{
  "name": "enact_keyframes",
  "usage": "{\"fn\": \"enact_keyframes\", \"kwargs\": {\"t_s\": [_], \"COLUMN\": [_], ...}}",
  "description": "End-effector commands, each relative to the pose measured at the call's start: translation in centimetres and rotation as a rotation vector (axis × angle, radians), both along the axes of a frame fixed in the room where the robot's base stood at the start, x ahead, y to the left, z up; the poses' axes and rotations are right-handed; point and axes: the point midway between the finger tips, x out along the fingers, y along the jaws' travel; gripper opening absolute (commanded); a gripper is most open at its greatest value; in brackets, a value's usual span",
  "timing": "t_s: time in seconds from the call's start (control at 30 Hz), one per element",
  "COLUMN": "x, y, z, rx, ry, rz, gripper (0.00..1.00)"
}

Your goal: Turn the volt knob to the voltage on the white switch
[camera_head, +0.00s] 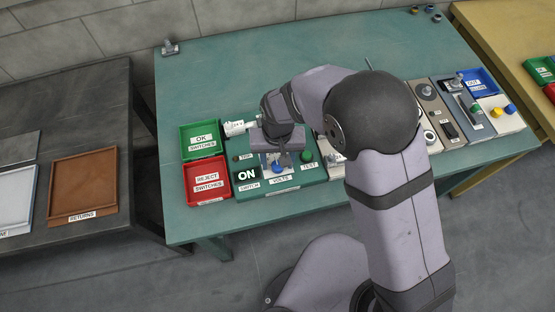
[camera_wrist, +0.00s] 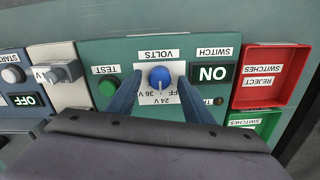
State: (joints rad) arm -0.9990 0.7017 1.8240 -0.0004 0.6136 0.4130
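The blue volt knob (camera_wrist: 160,76) sits on a white plate marked 24 V, OFF and 36 V, under the VOLTS label, in the upside-down wrist view. Its pale pointer line seems to face the OFF mark. The knob also shows in the head view (camera_head: 278,168), below my gripper (camera_head: 283,152). In the wrist view my gripper (camera_wrist: 160,79) is open, one finger on each side of the knob, with small gaps. The white switch (camera_head: 235,128) lies right of the green tray in the head view; its small label appears to read 24 V.
The green test panel (camera_wrist: 118,52) carries a green TEST button (camera_wrist: 107,87) and a black ON display (camera_wrist: 212,73). A green OK tray (camera_head: 202,153) and a red REJECT tray (camera_head: 207,192) stand left of it. Other device panels (camera_head: 492,118) line the table's right.

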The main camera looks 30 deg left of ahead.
Motion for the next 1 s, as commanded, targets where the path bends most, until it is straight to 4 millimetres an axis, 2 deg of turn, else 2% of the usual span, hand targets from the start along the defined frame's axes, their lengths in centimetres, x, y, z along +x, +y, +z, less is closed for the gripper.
{"fn": "enact_keyframes", "kwargs": {"t_s": [0.3,0.8,1.0], "x": [0.0,0.0,0.0], "y": [0.0,0.0,0.0], "z": [0.6,6.4,7.3], "rx": [0.000,0.002,0.000], "ry": [0.000,-0.001,0.000], "rz": [0.000,0.000,0.000], "gripper": [0.46,0.46,0.46]}}
